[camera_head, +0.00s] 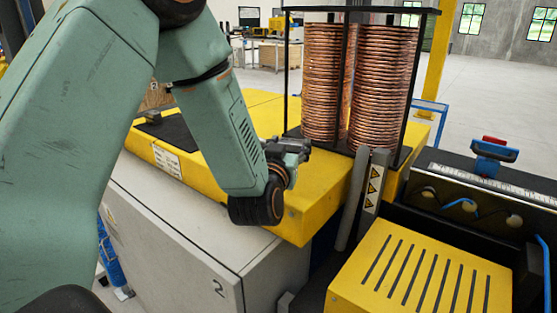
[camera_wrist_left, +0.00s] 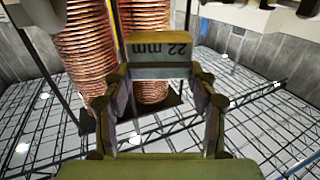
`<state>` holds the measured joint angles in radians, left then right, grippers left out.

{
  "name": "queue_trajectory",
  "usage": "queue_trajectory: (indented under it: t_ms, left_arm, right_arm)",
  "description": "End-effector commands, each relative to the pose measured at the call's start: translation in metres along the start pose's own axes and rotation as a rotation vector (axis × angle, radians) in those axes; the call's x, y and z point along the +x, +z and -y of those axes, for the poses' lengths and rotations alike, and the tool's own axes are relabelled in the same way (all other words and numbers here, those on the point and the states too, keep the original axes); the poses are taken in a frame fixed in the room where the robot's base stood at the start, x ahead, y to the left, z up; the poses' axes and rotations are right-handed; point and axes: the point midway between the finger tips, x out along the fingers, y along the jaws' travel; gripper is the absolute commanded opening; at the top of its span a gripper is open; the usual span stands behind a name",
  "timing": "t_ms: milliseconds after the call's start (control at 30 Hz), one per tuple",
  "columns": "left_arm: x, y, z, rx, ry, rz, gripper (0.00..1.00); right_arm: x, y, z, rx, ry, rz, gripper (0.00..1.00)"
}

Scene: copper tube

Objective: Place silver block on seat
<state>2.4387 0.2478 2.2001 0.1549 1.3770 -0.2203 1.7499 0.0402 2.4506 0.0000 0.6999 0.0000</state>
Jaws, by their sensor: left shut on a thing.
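My left gripper (camera_head: 290,152) is over the yellow machine top, in front of the copper coils. In the left wrist view the left gripper (camera_wrist_left: 160,77) is shut on a silver block (camera_wrist_left: 158,48) marked "22 mm", held between its fingertips. In the head view the gripper and wrist largely hide the block. I cannot tell which surface is the seat. My right gripper is out of view.
Two tall copper coils (camera_head: 385,85) stand in a black frame just beyond the gripper. A small grey piece (camera_head: 152,117) sits by a black pad at left.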

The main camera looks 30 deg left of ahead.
Motion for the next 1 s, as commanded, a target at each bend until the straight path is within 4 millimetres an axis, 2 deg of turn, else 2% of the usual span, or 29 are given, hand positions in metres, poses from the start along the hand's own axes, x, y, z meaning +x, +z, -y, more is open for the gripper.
queue_trajectory:
  t_ms: [167,467,900,933,1000]
  left_arm:
    - [0.002,0.01,0.0,0.0,0.0,-0.006,0.0]
    - [0.004,0.044,0.0,0.001,0.0,-0.007,0.0]
    - [0.005,0.05,0.0,-0.001,0.0,-0.008,0.0]
    - [0.004,0.051,0.0,0.0,0.0,-0.001,0.6]
    - [0.004,0.051,0.0,0.0,0.001,-0.001,0.66]
  right_arm:
    - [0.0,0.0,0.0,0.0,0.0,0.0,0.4]
    - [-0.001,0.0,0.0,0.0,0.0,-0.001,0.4]
    - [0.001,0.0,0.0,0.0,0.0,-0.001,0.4]
    - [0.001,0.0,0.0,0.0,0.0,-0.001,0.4]
    - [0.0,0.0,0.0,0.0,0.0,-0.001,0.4]
